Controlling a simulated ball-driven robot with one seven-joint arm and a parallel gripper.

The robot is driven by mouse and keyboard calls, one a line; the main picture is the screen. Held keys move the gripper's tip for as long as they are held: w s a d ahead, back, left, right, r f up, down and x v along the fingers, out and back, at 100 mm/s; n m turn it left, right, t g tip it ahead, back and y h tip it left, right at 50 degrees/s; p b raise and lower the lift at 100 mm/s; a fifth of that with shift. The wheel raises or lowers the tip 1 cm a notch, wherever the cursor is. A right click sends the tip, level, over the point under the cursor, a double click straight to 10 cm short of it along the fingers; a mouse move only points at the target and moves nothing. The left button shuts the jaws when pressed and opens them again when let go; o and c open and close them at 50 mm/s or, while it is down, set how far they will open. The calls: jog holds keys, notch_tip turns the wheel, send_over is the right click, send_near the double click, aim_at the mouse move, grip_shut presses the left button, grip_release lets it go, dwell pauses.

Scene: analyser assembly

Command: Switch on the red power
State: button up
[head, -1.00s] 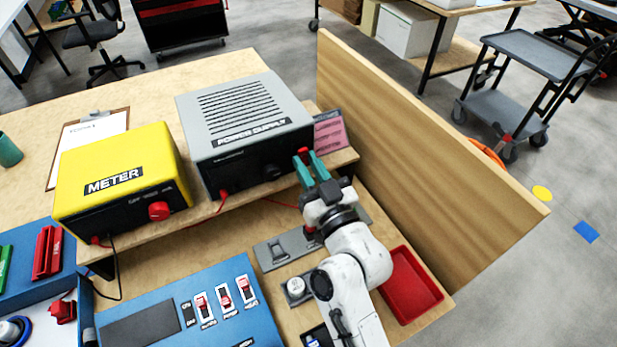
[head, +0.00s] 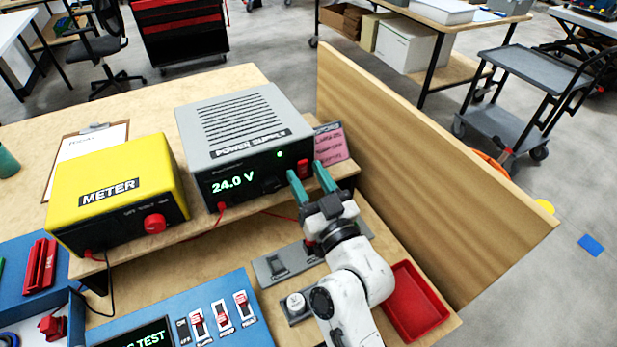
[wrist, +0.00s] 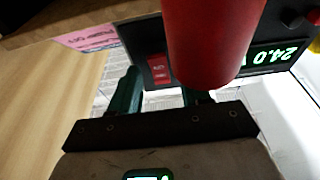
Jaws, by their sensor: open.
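The grey power supply (head: 235,118) stands on the raised shelf. Its black front panel shows a lit green 24.0 V and a green light. The red power switch (head: 303,168) is at the right end of that panel; it also shows in the wrist view (wrist: 158,70). My gripper (head: 312,172) is open and empty, its teal fingertips just in front of the panel's right end near the switch. I cannot tell whether a fingertip touches it. In the wrist view my gripper (wrist: 160,85) is partly hidden behind a large red cylinder (wrist: 212,40) close to the camera.
A yellow meter (head: 115,185) stands left of the supply. A pink note card (head: 331,145) and a tall wooden side panel (head: 420,170) are at the right. Below are a blue panel (head: 260,330) with red switches and a red tray (head: 415,305).

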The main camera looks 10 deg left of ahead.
aim_at(298, 148)
jog(key=shift+r, duration=0.1)
jog(key=shift+r+p, duration=0.3)
notch_tip(298, 148, up, 3)
jog(key=shift+p, duration=1)
jog(key=s+d+r+p, duration=0.1)
jog(key=s+d+r, duration=0.1)
jog(key=s+r, duration=0.2)
jog(key=s+d+r, duration=0.2)
jog(key=s+r, duration=0.3)
jog(key=s, duration=0.4)
jog(key=shift+s+p, duration=0.25)
jog(key=shift+p, duration=0.15)
jog(key=shift+r, duration=0.1)
